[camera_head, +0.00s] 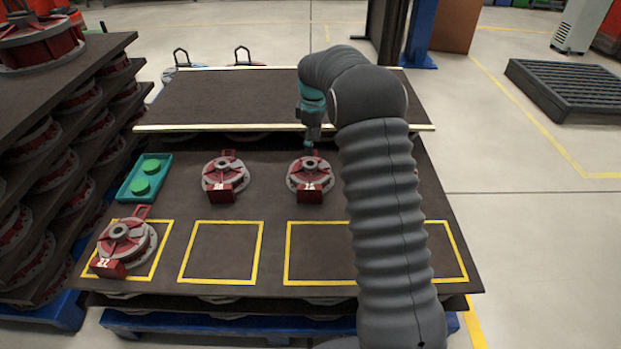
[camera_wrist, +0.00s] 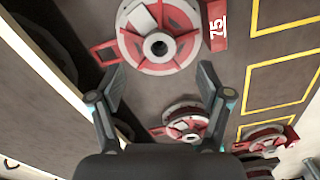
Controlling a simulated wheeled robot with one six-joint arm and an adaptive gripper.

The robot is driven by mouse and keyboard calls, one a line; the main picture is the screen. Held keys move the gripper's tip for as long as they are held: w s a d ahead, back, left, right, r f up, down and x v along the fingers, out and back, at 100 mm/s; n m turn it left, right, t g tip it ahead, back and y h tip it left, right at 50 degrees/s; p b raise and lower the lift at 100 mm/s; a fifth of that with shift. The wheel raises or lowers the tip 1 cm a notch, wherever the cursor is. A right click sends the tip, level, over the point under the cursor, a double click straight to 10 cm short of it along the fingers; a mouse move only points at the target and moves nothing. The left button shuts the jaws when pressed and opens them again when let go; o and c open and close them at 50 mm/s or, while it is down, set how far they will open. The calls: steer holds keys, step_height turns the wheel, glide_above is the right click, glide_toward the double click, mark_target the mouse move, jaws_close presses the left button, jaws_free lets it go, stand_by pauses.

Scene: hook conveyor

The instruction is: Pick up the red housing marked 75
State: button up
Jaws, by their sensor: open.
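The red housing marked 75 (camera_wrist: 185,18) has a grey round flange and a dark centre bore. It lies flat on the dark board, near the top of the wrist view; in the head view it is the housing (camera_head: 308,187) just below my gripper. My gripper (camera_wrist: 163,68) is open and empty, its two fingers spread to either side below the housing's hub in the wrist view.
A second housing (camera_head: 225,188) lies to the left, and another (camera_head: 127,250) in a yellow-outlined area at front left. A raised board (camera_head: 220,95) spans the back. Stacked boards with housings (camera_head: 85,120) stand left.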

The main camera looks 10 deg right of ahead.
mark_target(311, 164)
steer(key=shift+w+a+f, duration=0.1)
steer(key=shift+a+f, duration=0.05)
steer(key=shift+f, duration=1.85)
steer(key=shift+w+a+f, duration=0.1)
steer(key=shift+f, duration=1.9)
jaws_close()
steer(key=shift+r, duration=0.2)
